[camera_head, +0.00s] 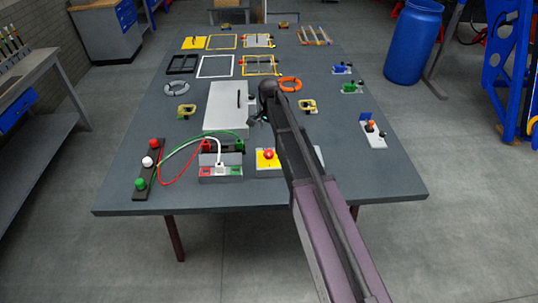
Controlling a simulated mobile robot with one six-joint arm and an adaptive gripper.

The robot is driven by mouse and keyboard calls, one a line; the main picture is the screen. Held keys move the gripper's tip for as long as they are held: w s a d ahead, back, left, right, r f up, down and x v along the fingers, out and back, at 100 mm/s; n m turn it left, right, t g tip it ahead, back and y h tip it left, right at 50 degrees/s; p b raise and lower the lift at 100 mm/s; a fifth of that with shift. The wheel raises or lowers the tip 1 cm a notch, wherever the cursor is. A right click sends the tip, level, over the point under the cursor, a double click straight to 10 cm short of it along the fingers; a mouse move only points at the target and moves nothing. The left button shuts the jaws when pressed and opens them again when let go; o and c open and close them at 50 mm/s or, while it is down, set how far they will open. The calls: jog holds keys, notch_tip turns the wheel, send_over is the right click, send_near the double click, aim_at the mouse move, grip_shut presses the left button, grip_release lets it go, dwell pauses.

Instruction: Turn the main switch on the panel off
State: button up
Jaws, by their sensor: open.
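My gripper (256,120) is small and dark in the head view. It hangs at the right edge of a white box (222,106) with a black handle (238,98), and seems open and empty. I cannot tell whether it touches the box. Which part is the main switch is not clear. A small white panel (379,142) at the right bears an orange knob (371,125), a dark part and a blue plate (365,116). A yellow-faced box (262,162) with a red button (268,154) stands at the front, partly hidden by my arm.
A grey socket box (207,171) with red, white and green plugs and cables stands front left, beside a strip (146,173) of coloured knobs. An orange ring (290,84) and several frames lie farther back. The table (330,185) is bare at front right.

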aim_at(269, 152)
jog(key=shift+f+b, duration=5.5)
jog(key=shift+f, duration=0.25)
jog(key=c, duration=1.2)
